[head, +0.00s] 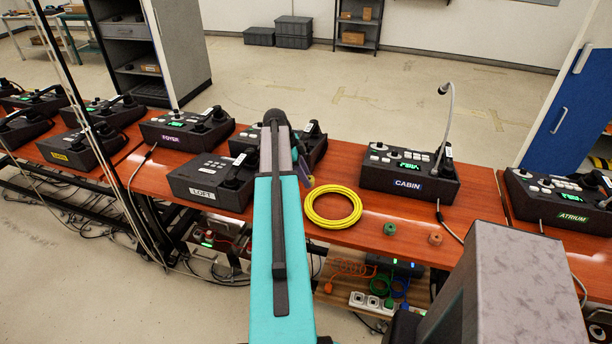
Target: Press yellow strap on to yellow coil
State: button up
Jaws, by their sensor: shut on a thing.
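The yellow coil (355,213) lies flat as a ring on the red-brown table, just right of my teal arm. My gripper (306,182) is small and dark in the head view, at the coil's upper left edge and partly hidden behind my arm. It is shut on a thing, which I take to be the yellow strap. The strap itself is too small and too covered to make out clearly. I cannot tell whether it touches the coil.
The LOFT phone (205,186) stands left of my arm and the CABIN phone (408,178) right of the coil. A green piece (390,229) and a reddish piece (435,239) lie near the table's front edge. Cables and sockets are below.

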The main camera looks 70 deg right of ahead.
aim_at(310, 198)
jog(key=shift+s+d+f, duration=0.1)
jog(key=shift+s+f, duration=0.05)
jog(key=shift+f, duration=0.1)
dwell(0.3)
jog(key=shift+f+b, duration=1.45)
jog(key=shift+f, duration=1.5)
jog(key=shift+f, duration=0.4)
jog(key=o, duration=1.1)
jog(key=o, duration=0.4)
jog(key=shift+o, duration=0.2)
jog(key=shift+r, duration=0.1)
jog(key=shift+r+p, duration=1.05)
jog(key=shift+r, duration=2.4)
